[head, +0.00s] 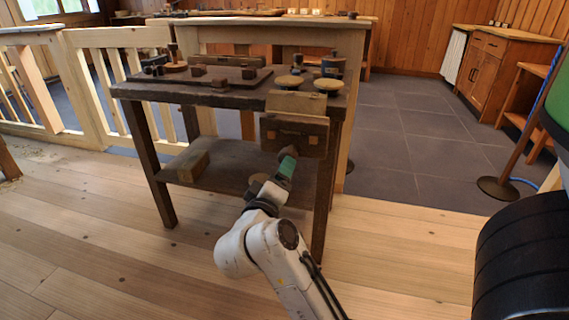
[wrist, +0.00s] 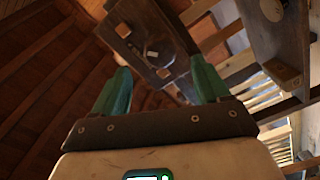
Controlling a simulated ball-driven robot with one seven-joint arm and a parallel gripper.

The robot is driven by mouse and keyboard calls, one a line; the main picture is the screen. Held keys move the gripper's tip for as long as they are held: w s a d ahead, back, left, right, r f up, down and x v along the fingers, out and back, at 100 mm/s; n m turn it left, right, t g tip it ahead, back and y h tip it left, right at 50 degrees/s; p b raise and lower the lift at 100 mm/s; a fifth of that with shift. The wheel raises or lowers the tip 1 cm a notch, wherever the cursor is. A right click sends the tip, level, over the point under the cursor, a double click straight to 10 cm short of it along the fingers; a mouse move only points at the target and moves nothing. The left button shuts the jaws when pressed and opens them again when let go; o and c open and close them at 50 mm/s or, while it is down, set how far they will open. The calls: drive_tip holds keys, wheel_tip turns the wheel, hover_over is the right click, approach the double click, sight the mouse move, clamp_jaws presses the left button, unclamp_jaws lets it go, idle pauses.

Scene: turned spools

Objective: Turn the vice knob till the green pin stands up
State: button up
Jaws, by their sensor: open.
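The vice (head: 297,122) is on the front right of the dark workbench. Its dark front jaw carries two pale square plugs and also shows in the wrist view (wrist: 137,17). A round dark knob (wrist: 158,46) sits on the jaw's face between the plugs, ahead of my fingers. My gripper (head: 289,158) is just below and in front of the jaw in the head view and hides most of the knob there. In the wrist view its green fingers (wrist: 160,64) are spread apart with nothing held between them. I cannot make out a green pin.
The workbench (head: 225,97) holds a dark board with blocks and several round-topped spools at the right. A wood block (head: 186,166) lies on its lower shelf, also in the wrist view (wrist: 283,72). A pale railing (head: 120,85) stands left; a rope post (head: 510,150) stands right. The front floor is clear.

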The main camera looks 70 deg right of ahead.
drive_tip(key=shift+s+a, duration=0.1)
drive_tip(key=shift+a, duration=1.25)
